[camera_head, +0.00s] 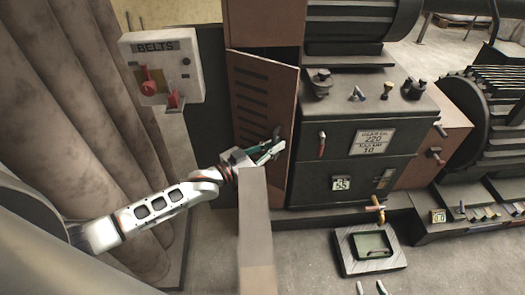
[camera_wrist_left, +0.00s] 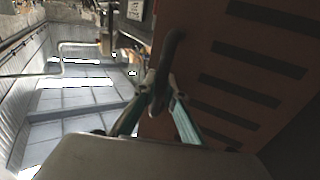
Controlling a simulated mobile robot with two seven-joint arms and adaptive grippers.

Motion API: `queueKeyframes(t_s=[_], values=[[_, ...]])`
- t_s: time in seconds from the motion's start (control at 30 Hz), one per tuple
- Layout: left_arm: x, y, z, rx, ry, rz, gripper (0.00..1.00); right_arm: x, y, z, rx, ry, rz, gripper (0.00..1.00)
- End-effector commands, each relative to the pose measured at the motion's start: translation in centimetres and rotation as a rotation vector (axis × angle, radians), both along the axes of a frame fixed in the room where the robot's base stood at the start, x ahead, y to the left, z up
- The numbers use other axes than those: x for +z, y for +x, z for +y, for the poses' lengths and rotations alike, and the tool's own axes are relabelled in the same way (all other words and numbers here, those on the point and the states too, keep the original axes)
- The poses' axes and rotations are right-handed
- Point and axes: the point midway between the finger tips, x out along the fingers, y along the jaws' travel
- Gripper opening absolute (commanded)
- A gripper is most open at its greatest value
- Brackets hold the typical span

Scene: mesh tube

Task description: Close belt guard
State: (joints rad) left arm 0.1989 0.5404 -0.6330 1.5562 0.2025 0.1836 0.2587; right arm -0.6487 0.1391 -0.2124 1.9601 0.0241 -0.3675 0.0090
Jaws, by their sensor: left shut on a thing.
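The belt guard is a reddish-brown slotted door (camera_head: 262,85) on the machine, left of the dark gear cabinet. It stands ajar, with a dark gap above its top edge. In the left wrist view the slotted panel (camera_wrist_left: 245,70) fills the right side. My left gripper (camera_head: 276,146) is at the door's lower right part. Its fingers (camera_wrist_left: 158,102) are shut on the dark curved door handle (camera_wrist_left: 172,48). My right gripper (camera_head: 371,288) shows only as two separate fingertips at the bottom edge; the rest is out of frame.
A grey BELTS switch box (camera_head: 160,65) with red controls is left of the door. The gear cabinet (camera_head: 345,165) has levers and knobs. A framed panel (camera_head: 370,250) lies on the floor.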

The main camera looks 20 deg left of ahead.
Motion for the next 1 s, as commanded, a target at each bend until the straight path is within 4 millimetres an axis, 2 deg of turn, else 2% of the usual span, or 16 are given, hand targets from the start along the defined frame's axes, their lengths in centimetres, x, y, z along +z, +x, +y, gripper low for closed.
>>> queueKeyframes(t_s=[0.2,0.4,0.93,0.97,1.0], values=[[0.1,2.3,-0.8,0.0,0.002,-0.004,0.0,-0.5,-0.1,0.0,0.0,-0.001,0.004,0.31],[0.0,3.4,-1.0,0.0,0.003,-0.002,0.0,-0.6,-0.1,0.0,0.0,-0.001,0.004,0.31],[0.0,3.8,-1.0,0.002,0.003,-0.002,0.0,-0.2,0.1,0.0,0.001,0.002,-0.005,0.31],[0.0,3.8,-0.9,0.002,0.003,-0.002,0.12,-0.2,0.1,0.0,0.001,0.002,-0.005,0.31],[0.0,3.8,-0.9,0.002,0.003,-0.002,0.17,-0.2,0.1,0.0,0.001,0.002,-0.005,0.31]])
